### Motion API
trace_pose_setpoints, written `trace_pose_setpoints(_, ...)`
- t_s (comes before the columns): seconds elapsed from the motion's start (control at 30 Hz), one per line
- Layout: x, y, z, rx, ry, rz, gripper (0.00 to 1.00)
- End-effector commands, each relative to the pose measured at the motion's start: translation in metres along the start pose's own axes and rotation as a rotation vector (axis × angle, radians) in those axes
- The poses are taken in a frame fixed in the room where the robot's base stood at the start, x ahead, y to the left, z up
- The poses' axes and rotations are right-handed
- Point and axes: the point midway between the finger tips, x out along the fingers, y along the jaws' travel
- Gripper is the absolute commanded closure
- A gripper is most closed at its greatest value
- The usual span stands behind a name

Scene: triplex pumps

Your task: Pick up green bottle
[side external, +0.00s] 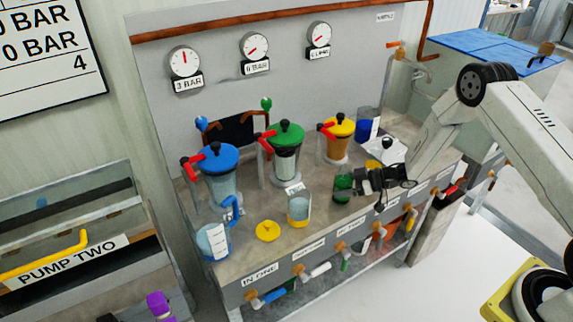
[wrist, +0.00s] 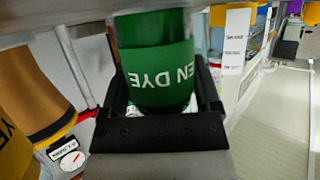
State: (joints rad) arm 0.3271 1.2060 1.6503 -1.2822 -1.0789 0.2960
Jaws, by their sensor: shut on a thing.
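The green bottle (side external: 343,186) is at the right part of the bench, in front of the yellow-lidded pump. In the wrist view the bottle (wrist: 158,75) fills the upper middle, with white "EN DYE" lettering upside down in the picture. My gripper (side external: 358,182) reaches it from the right. In the wrist view my gripper (wrist: 165,110) has a black finger on each side of the bottle and is shut on it. The bottle's base is hard to make out in the side view, so I cannot tell whether it touches the bench.
Blue (side external: 219,170), green (side external: 286,145) and yellow (side external: 339,135) lidded pumps stand behind. A yellow-labelled beaker (side external: 299,207), a yellow lid (side external: 267,231) and a blue container (side external: 213,241) are to the left. A dark blue bottle (side external: 366,125) stands at the back right.

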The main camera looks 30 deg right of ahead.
Motion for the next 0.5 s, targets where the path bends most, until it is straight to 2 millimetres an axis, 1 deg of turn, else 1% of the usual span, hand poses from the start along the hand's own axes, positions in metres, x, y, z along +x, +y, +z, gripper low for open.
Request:
trace_pose_setpoints(0.27,-0.003,0.001,-0.009,-0.002,0.001,0.0,0.92)
trace_pose_setpoints(0.5,-0.008,0.001,-0.02,-0.001,0.001,0.0,0.92)
